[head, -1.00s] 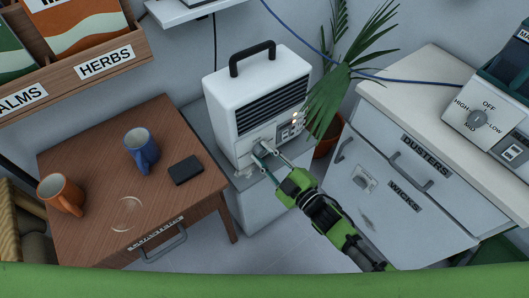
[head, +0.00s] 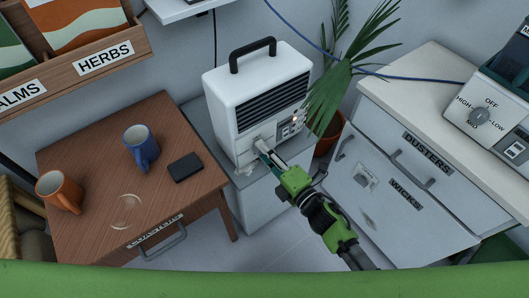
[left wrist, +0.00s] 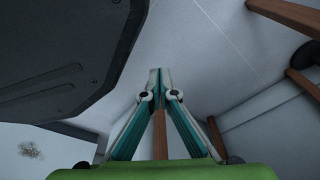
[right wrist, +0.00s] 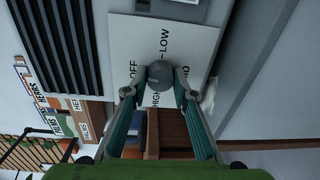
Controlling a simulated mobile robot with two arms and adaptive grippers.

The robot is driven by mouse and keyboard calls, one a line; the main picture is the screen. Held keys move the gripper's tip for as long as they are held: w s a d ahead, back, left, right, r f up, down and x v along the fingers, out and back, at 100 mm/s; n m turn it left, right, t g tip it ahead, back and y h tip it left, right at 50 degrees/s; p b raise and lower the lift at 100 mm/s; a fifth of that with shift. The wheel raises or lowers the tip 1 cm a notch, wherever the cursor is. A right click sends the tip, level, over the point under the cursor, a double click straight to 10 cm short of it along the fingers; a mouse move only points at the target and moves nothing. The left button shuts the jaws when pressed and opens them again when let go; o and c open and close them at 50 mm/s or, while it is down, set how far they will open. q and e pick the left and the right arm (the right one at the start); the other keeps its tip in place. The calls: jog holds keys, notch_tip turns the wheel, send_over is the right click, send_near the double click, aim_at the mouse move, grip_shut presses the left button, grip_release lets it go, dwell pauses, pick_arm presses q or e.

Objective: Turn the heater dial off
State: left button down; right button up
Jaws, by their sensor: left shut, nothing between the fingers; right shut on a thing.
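The heater (head: 240,105) is a white box with a black handle and a dark grille, standing on a grey cabinet. Its grey dial (right wrist: 160,75) shows in the right wrist view on a white plate (right wrist: 195,45) marked OFF, LOW, HIGH and MID. My right gripper (head: 262,150) is shut on the dial, with one finger on each side of it in the right wrist view (right wrist: 157,92). In the head view the dial is mostly hidden by the fingers. I cannot tell where the dial points. My left gripper (left wrist: 160,75) is shut and empty, outside the head view.
A second device with a similar dial (head: 480,116) stands on the white cabinet (head: 410,80) at right. A potted palm (head: 345,75) leans beside the heater. A wooden table (head: 95,170) at left holds two mugs and a black item.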

pick_arm(q)
jog(key=shift+w+d+r, duration=0.1)
jog(key=shift+w+r, duration=0.5)
pick_arm(e)
jog(key=shift+n, duration=0.8)
pick_arm(q)
jog(key=shift+w+r, duration=0.1)
pick_arm(e)
jog(key=o, duration=1.1)
jog(key=shift+s, duration=0.15)
jog(key=v, duration=1.1)
jog(key=shift+s+d, duration=0.25)
jog(key=shift+s, duration=0.05)
jog(key=shift+f, duration=0.1)
